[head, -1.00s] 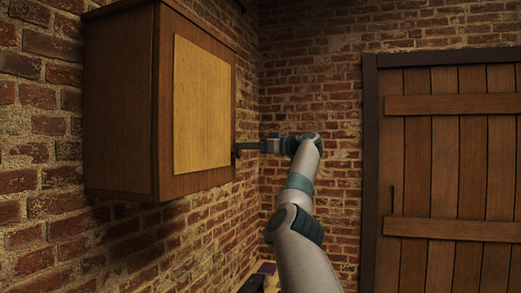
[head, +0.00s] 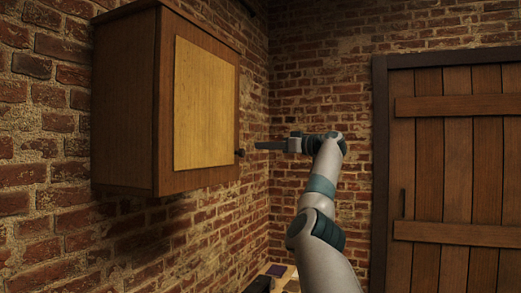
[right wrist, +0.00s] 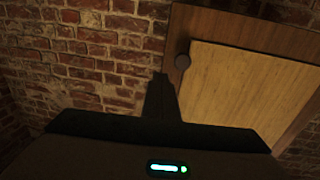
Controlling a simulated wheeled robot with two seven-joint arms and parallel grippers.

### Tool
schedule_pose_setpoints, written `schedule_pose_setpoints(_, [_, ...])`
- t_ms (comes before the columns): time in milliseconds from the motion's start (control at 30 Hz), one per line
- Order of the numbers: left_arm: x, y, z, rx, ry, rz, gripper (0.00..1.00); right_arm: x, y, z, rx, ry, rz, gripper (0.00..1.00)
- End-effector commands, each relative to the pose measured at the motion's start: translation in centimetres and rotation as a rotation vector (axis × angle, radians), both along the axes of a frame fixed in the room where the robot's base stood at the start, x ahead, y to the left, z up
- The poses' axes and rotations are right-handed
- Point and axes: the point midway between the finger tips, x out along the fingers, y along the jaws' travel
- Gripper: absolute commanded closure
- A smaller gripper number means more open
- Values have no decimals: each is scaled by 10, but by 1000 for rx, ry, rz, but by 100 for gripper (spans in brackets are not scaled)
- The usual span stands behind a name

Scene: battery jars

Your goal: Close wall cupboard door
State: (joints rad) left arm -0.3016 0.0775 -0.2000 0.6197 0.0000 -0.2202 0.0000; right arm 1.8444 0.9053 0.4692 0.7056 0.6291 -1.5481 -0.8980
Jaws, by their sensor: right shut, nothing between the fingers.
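The wall cupboard (head: 127,110) hangs on the brick wall at the left in the head view. Its door (head: 205,105), brown with a pale yellow panel, lies flush against the cupboard front with no gap that I can see. A small dark round knob (head: 240,153) sits at the door's right edge; the knob also shows in the right wrist view (right wrist: 183,61). My right gripper (head: 257,146) is shut and empty, pointing left, a little to the right of the knob and apart from it. Its fingers also show in the right wrist view (right wrist: 160,97). My left gripper is not in view.
A wooden plank door (head: 450,170) in a dark frame stands at the right. Brick walls meet in a corner behind my right arm. Some partly hidden items on a surface (head: 280,275) show at the bottom middle.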

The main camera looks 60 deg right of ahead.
Motion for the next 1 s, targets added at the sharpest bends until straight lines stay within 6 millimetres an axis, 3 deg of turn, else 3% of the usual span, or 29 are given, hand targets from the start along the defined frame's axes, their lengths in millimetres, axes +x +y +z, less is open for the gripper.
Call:
schedule_pose_setpoints(500, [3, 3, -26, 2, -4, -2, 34, -66, -12, -1, 0, -1, -2, 100])
schedule_pose_setpoints(1000, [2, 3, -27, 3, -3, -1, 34, -74, -13, 0, 0, 0, -1, 100])
